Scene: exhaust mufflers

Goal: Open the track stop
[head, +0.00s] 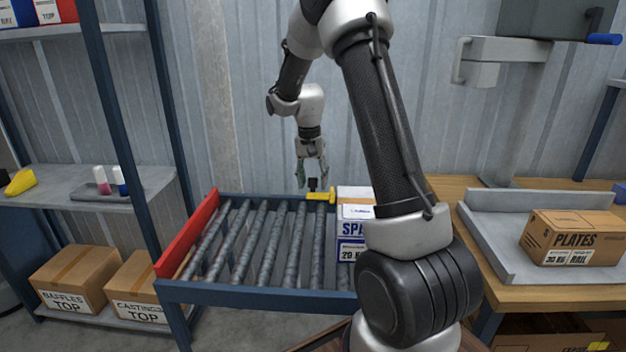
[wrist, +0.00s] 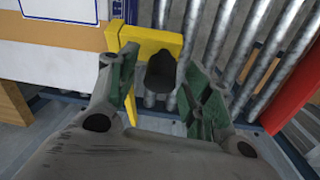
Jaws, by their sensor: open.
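The track stop appears to be the yellow bar (head: 320,196) at the back rail of the roller track (head: 255,290), just left of a white and tan box (head: 349,228). In the wrist view the yellow bar (wrist: 148,38) is L-shaped and stands next to the box side, with a dark knob (wrist: 161,72) on it. My gripper (head: 312,178) points down over the knob, which also shows in the head view (head: 312,184). In the wrist view my gripper (wrist: 157,84) is open, its green-padded fingers on either side of the knob. Contact with the knob cannot be told.
A red end plate (head: 188,234) closes the track's left end; the rollers between it and the box are empty. My arm hides the track's right part. A blue-post shelf stands left.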

